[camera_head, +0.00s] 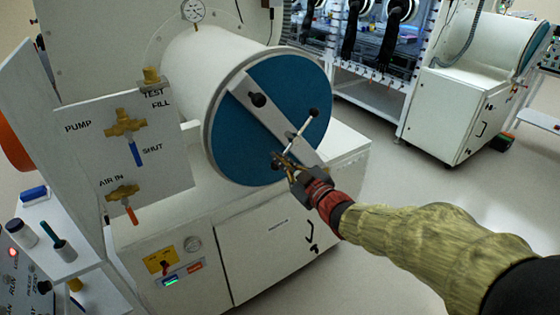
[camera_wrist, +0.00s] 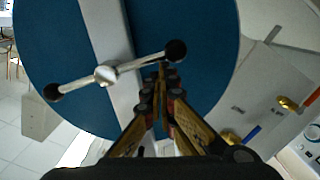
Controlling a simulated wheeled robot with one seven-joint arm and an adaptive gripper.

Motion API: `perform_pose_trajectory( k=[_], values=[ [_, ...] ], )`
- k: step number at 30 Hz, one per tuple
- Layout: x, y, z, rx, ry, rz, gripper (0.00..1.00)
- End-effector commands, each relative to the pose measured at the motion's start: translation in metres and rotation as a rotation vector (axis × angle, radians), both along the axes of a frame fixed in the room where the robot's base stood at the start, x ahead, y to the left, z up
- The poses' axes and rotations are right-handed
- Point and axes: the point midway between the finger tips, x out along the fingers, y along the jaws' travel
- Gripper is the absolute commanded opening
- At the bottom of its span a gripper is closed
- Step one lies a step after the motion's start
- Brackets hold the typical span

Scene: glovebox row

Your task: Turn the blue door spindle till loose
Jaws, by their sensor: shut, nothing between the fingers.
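The blue round door (camera_head: 252,140) closes the white cylinder's end, with a pale bar (camera_head: 262,115) across it. The spindle (camera_head: 292,139) is a metal cross handle at the bar's middle, with a dark ball on each end. In the wrist view the spindle's hub (camera_wrist: 106,74) sits left of centre, its handle slanting up to the right ball (camera_wrist: 176,50). My gripper (camera_head: 281,160) is at the door's lower front, near the lower ball. In the wrist view my gripper (camera_wrist: 162,70) is shut and empty, its tips just below the right ball; I cannot tell whether they touch it.
A valve panel (camera_head: 150,165) marked PUMP, SHUT and AIR IN stands left of the door. A white cabinet (camera_head: 275,245) is below it. A small shelf (camera_head: 60,235) with bottles is at lower left. Open floor (camera_head: 420,180) lies to the right.

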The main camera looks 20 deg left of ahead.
Motion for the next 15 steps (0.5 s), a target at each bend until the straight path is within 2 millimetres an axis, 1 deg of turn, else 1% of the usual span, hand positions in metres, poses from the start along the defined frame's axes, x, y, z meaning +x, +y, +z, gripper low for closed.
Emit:
perform_pose_trajectory(
  k=[1, 3, 15],
  values=[
    [0.0008, -0.0007, -0.0041, 0.000, 0.001, -0.001, 0.00],
    [0.0017, -0.0013, -0.0062, 0.000, 0.001, -0.001, 0.00],
    [0.0042, -0.0034, -0.0111, 0.000, 0.002, 0.000, 0.00]
  ],
)
